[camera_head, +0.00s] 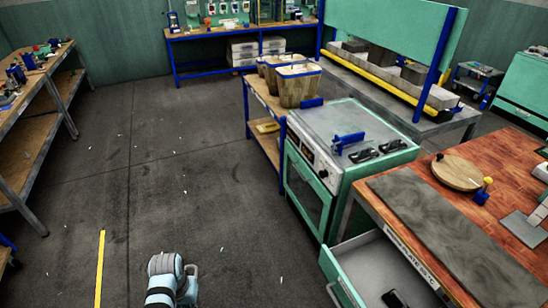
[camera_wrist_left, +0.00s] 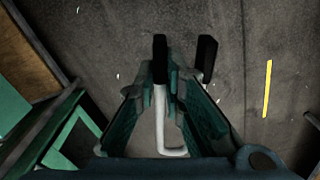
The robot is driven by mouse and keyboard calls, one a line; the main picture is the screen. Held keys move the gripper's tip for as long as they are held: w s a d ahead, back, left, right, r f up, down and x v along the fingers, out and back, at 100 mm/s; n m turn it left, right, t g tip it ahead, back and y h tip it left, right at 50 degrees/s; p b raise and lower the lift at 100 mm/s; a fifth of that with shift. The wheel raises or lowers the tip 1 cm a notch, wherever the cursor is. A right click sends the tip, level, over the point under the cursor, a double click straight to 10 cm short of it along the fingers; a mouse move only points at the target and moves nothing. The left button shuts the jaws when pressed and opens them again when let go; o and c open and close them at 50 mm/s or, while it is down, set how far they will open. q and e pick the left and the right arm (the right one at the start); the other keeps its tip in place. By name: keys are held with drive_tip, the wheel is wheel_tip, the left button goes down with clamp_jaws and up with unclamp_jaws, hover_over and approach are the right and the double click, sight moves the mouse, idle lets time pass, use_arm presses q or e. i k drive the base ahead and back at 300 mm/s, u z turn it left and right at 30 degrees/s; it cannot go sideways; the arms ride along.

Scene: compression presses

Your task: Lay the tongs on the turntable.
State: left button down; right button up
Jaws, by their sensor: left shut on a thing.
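The turntable (camera_head: 457,173) is a round wooden disc lying flat on the reddish-brown bench at the right of the head view. In the left wrist view my left gripper (camera_wrist_left: 174,88) is shut on the tongs (camera_wrist_left: 160,58). The tongs have two black ends pointing away from the wrist and a pale, U-shaped bend near the palm. The fingers hide part of their length. Bare floor shows beyond them. In the head view part of my left arm shows at the bottom, far to the left of the turntable; its fingers and the tongs cannot be made out there. My right gripper is not in view.
A grey slab (camera_head: 445,235) lies on the bench in front of the turntable. A small blue-and-yellow part (camera_head: 483,191) stands close beside the disc. An open drawer (camera_head: 370,270) juts out below the bench. A green oven (camera_head: 345,150) stands left of it. The floor is mostly clear.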

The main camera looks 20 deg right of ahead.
sight(443, 169)
drive_tip(key=i, duration=4.55)
drive_tip(key=z, duration=5)
drive_tip(key=i, duration=0.3)
drive_tip(key=u, duration=0.05)
